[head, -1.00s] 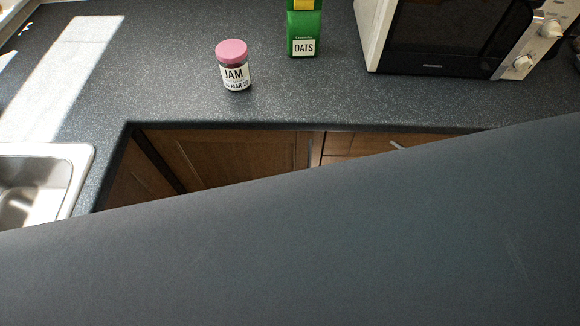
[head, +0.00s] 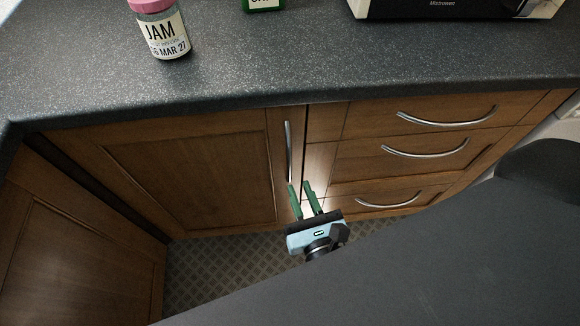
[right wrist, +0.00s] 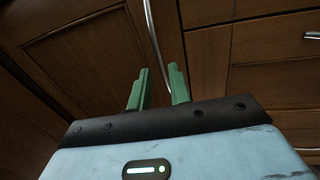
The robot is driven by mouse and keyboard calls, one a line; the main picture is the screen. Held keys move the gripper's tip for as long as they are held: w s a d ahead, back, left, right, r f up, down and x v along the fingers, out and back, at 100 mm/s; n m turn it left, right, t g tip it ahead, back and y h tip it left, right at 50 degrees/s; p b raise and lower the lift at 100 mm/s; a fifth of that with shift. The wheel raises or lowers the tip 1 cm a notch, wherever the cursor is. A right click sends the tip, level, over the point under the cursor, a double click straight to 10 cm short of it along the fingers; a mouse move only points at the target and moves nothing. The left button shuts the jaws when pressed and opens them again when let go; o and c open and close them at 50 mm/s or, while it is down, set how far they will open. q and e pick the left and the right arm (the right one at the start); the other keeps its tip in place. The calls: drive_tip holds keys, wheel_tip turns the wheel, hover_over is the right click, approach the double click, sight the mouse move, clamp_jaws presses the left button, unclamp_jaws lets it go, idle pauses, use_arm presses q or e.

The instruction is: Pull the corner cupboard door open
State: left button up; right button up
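The corner cupboard door (head: 190,172) is a brown wooden panel under the dark worktop, and it looks shut. Its slim vertical metal handle (head: 289,150) sits near the door's right edge. My right gripper (head: 299,187), with green fingers, is open and empty just below and beside the handle's lower end. In the right wrist view, the handle (right wrist: 154,38) runs down between the two spread fingertips (right wrist: 159,68) in the picture; I cannot tell whether it lies between them in depth or touches. The door (right wrist: 80,55) fills the left there. My left gripper is out of view.
Drawers (head: 425,150) with curved handles are right of the door. Another wooden cabinet front (head: 75,245) meets it on the left. The worktop (head: 250,75) above holds a jam jar (head: 163,35), a green oats pack (head: 262,4) and a microwave (head: 450,8). The patterned floor (head: 215,275) is clear.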

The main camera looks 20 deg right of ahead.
sight(290, 166)
drive_tip(key=shift+w+d+r, duration=0.1)
drive_tip(key=shift+w+d, duration=0.05)
drive_tip(key=shift+w, duration=1.85)
drive_tip(key=shift+w+d+r, duration=0.1)
drive_tip(key=shift+w, duration=1.85)
clamp_jaws()
